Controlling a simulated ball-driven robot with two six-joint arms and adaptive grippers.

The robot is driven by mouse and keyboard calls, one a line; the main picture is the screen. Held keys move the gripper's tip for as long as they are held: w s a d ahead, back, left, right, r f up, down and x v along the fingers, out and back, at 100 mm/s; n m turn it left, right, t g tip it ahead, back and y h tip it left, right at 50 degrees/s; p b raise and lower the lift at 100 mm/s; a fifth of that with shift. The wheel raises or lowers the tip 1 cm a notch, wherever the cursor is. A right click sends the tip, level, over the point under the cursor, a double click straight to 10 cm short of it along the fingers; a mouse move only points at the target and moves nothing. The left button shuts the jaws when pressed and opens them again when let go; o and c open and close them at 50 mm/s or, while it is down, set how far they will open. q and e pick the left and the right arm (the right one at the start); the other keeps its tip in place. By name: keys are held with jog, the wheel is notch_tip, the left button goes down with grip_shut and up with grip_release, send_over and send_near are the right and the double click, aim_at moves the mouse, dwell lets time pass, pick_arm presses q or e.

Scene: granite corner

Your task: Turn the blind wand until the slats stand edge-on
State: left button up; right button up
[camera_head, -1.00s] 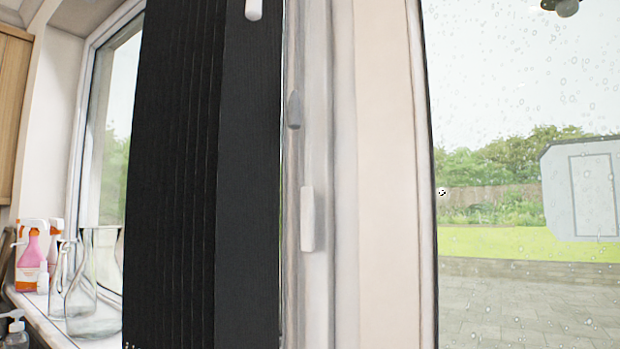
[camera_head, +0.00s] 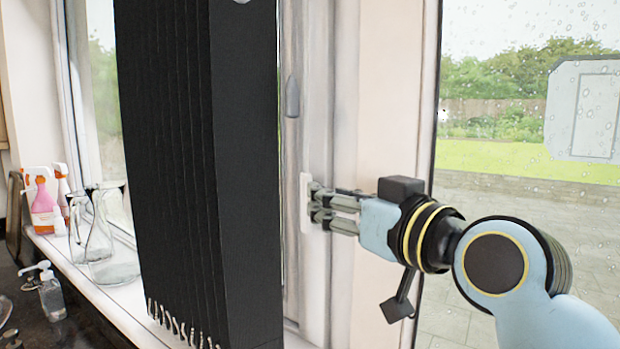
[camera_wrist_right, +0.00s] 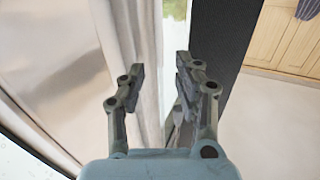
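The blind is a set of tall black vertical slats (camera_head: 165,170) in the head view, hanging close together. The nearest slat (camera_head: 242,170) shows a broad dark face; the others overlap behind it as narrow strips. A small white end (camera_head: 241,1) shows at the top edge in front of the slats; it may be the wand, but most is cut off. My right gripper (camera_head: 316,204) is right of the slats, at a white fitting (camera_head: 305,200) on the window frame; contact is unclear. In the wrist view the right gripper (camera_wrist_right: 160,68) is open and empty, near a black slat (camera_wrist_right: 240,50). My left gripper is out of view.
A grey handle (camera_head: 291,97) sits on the frame above my right gripper. Glass jugs (camera_head: 110,250) and spray bottles (camera_head: 42,205) stand on the sill at left. A soap dispenser (camera_head: 52,293) is below. Beaded chains (camera_head: 180,325) link the slat bottoms.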

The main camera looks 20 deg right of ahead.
aim_at(306, 204)
jog(key=p+x, duration=0.1)
jog(key=x, duration=0.5)
jog(key=shift+w, duration=0.15)
grip_shut()
